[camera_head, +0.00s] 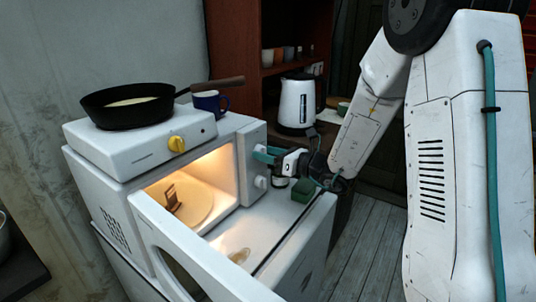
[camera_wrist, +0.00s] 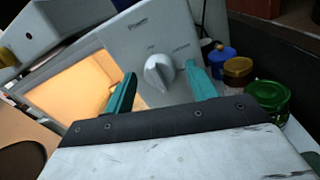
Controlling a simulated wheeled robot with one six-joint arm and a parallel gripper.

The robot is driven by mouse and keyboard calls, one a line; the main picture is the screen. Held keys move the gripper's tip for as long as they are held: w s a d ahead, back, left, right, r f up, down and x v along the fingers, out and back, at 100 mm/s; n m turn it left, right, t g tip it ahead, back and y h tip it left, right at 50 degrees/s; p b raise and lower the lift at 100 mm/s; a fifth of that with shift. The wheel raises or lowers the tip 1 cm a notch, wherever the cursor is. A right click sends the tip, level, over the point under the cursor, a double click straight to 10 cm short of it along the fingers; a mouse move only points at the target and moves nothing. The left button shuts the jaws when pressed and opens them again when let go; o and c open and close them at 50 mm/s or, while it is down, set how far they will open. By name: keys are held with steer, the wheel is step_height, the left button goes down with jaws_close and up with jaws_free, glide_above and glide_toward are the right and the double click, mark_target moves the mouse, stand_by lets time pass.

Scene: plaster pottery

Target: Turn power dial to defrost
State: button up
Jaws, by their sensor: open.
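The microwave (camera_head: 250,145) stands with its door (camera_head: 215,262) open and its inside lit. Its control panel on the right of the opening has two white dials. In the wrist view the power dial (camera_wrist: 158,73) sits under the printed word "Power", its ridge tilted. My gripper (camera_wrist: 152,90) is open, with one teal finger on each side of the dial. I cannot tell whether a finger touches it. In the head view my gripper (camera_head: 262,154) is at the panel's upper dial and covers it. The lower dial (camera_head: 261,182) is uncovered.
A hot plate (camera_head: 140,148) with a black pan (camera_head: 125,105) and a blue mug (camera_head: 211,103) sit on the microwave. A green jar (camera_wrist: 268,96), a brown-lidded jar (camera_wrist: 237,70) and a blue jar (camera_wrist: 221,57) stand close right of my gripper. A kettle (camera_head: 297,105) stands behind.

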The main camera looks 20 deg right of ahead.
steer(key=c, duration=1)
steer(key=n+h, duration=0.1)
steer(key=n, duration=2.1)
steer(key=shift+s+a+n+t+h, duration=0.1)
steer(key=shift+a+n+t+h, duration=0.05)
steer(key=shift+n+t+h, duration=0.2)
